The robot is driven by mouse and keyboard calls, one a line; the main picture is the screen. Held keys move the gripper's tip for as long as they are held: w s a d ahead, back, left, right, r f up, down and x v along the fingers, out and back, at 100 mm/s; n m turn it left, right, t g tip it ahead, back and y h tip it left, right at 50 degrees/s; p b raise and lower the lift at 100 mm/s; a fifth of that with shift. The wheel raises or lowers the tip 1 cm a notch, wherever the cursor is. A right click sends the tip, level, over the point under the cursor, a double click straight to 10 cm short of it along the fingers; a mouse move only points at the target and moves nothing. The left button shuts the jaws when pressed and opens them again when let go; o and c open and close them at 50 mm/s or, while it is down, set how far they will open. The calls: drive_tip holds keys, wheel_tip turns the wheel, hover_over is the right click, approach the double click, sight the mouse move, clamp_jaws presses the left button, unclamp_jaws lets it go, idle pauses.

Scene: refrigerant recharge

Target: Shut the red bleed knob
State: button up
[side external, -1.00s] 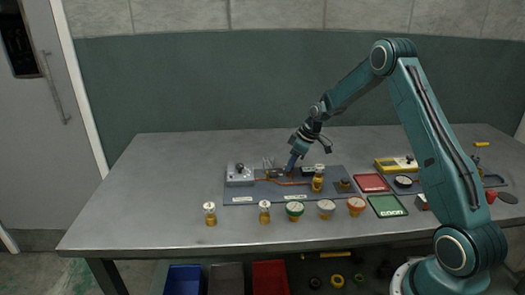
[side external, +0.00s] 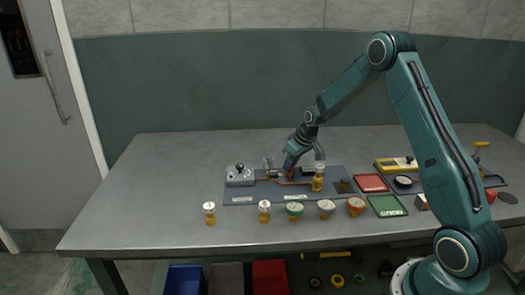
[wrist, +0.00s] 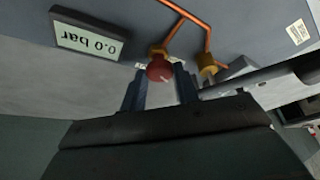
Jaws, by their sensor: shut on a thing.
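The red bleed knob (wrist: 159,70) shows in the wrist view on a brass fitting (wrist: 157,51) at the end of a copper pipe (wrist: 207,40). It sits between the two fingers of my gripper (wrist: 160,88), which is shut on it. A pale mark shows on the knob's face. In the side view my gripper (side external: 288,166) points down at the back of the grey panel (side external: 240,199), and the knob is too small and covered to make out there.
A display (wrist: 88,38) reading 0.0 bar, upside down, is beside the knob. A grey valve block (side external: 240,175) and a brass cylinder (side external: 318,180) stand on the panel. Several capped bottles and gauges line its front. The table's left side (side external: 150,180) is clear.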

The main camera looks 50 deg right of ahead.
drive_tip(key=m+h, duration=0.1)
drive_tip(key=m, duration=0.3)
drive_tip(key=m+h, duration=0.1)
drive_tip(key=m, duration=0.1)
drive_tip(key=shift+w+a+m+g+h, duration=0.15)
drive_tip(key=shift+a+m+g+h, duration=0.15)
drive_tip(key=shift+g, duration=0.1)
drive_tip(key=m+g, duration=0.1)
drive_tip(key=m, duration=0.2)
drive_tip(key=m+g+h, duration=0.1)
drive_tip(key=m, duration=0.2)
drive_tip(key=shift+w, duration=0.15)
drive_tip(key=shift+m, duration=0.3)
drive_tip(key=o, duration=1)
drive_tip(key=shift+c, duration=0.2)
drive_tip(key=v, duration=1.4)
drive_tip(key=shift+a, duration=0.25)
drive_tip(key=shift+w+f, duration=0.1)
drive_tip(key=shift+f, duration=0.05)
